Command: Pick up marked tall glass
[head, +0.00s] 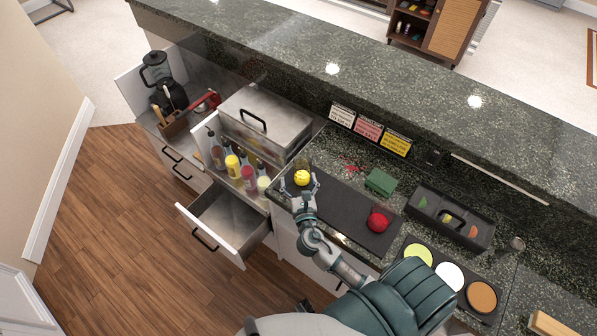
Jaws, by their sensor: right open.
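My right gripper (300,187) is open over the left end of a dark mat (340,210) on the counter. A round yellow thing, perhaps a lemon (301,177), shows between its fingertips; I cannot tell whether they touch it. My left gripper is not in view.
A red round thing (378,221) lies on the mat, with a green block (380,182) behind it. A black condiment box (448,220) and round coloured lids (449,276) are at right. Bottles (248,178) and an open drawer (226,219) are at left. A raised granite ledge (400,85) runs behind.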

